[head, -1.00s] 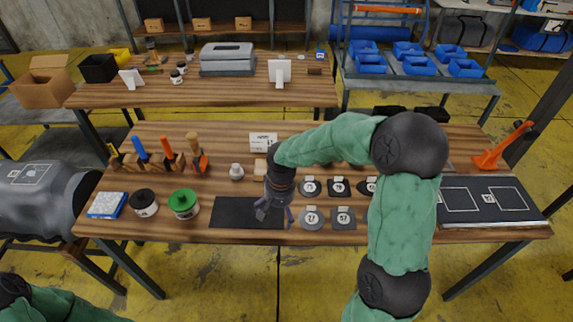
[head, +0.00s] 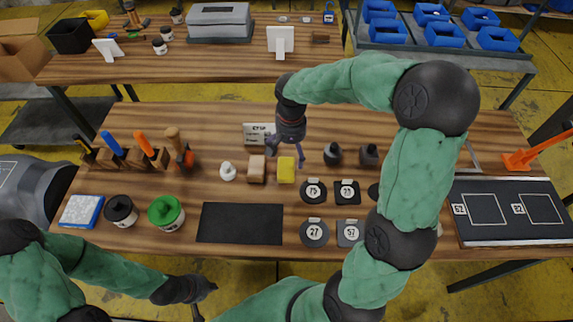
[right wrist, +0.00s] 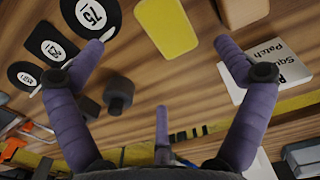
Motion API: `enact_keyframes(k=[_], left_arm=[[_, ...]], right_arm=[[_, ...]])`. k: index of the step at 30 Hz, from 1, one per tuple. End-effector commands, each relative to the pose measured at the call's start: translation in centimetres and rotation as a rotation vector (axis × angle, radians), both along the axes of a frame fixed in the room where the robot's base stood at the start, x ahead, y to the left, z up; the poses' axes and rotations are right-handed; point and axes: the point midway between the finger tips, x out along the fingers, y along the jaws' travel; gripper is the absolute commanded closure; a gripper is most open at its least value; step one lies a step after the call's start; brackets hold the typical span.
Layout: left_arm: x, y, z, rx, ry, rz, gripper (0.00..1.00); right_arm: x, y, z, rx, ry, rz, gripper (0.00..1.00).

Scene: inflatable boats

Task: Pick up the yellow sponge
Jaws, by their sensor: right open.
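The yellow sponge (head: 287,170) lies flat on the near wooden workbench, right of a tan block (head: 256,169). In the right wrist view the sponge (right wrist: 166,25) shows at the top centre, beyond the fingers. My right gripper (head: 287,152) is at the sponge's far edge in the head view, with purple fingers spread. In the right wrist view my right gripper (right wrist: 160,72) is open with nothing between its fingers. My left gripper (head: 205,288) is low at the bench's front side, away from the sponge; its finger opening is unclear.
Round and square patches (head: 314,191) lie to the sponge's right, near dark knobs (head: 333,154). A bare black mat (head: 240,223) lies in front.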

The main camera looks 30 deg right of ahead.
Motion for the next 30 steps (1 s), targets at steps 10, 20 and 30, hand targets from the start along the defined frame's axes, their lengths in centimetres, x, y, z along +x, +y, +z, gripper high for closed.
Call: enact_keyframes(k=[10, 20, 30], left_arm=[[0.0, 0.0, -1.7, 0.000, 0.000, 0.000, 1.00], [0.0, 0.0, -3.8, 0.000, 0.000, 0.000, 1.00], [0.0, 0.0, -4.3, 0.000, 0.000, 0.000, 1.00]], right_arm=[[0.0, 0.0, -4.4, 0.001, 0.001, 0.001, 0.00], [0.2, 0.0, -8.0, 0.002, 0.003, 0.000, 0.00], [0.2, 0.0, -9.4, 0.001, -0.001, 0.001, 0.00]])
